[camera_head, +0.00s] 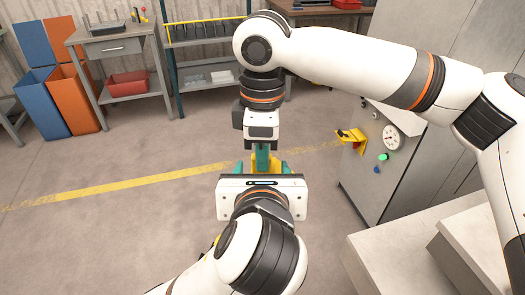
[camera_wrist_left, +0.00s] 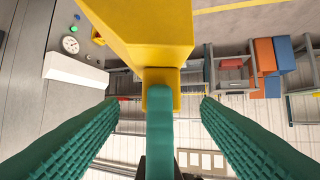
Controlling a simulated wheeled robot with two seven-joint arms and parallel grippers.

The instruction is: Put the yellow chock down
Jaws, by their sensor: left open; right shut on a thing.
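The yellow chock (camera_head: 275,166) shows only in small part in the head view, between the two grippers. In the left wrist view the chock (camera_wrist_left: 150,28) is large and close, at the top middle, with a narrower stub pointing down. My right gripper (camera_head: 262,160) reaches in from above and is shut on the chock; one teal finger of it (camera_wrist_left: 160,125) covers part of the stub in the left wrist view. My left gripper (camera_head: 263,170) is open. Its teal fingers stand apart on either side of the right gripper's finger, and its body hides much of the chock in the head view.
A grey machine cabinet with a dial (camera_head: 391,138) and a yellow bracket (camera_head: 354,138) stands at right. Pale blocks (camera_head: 395,258) are at lower right. A workbench (camera_head: 108,38), shelves and blue and orange bins (camera_head: 72,100) stand at the back. The floor at left is clear.

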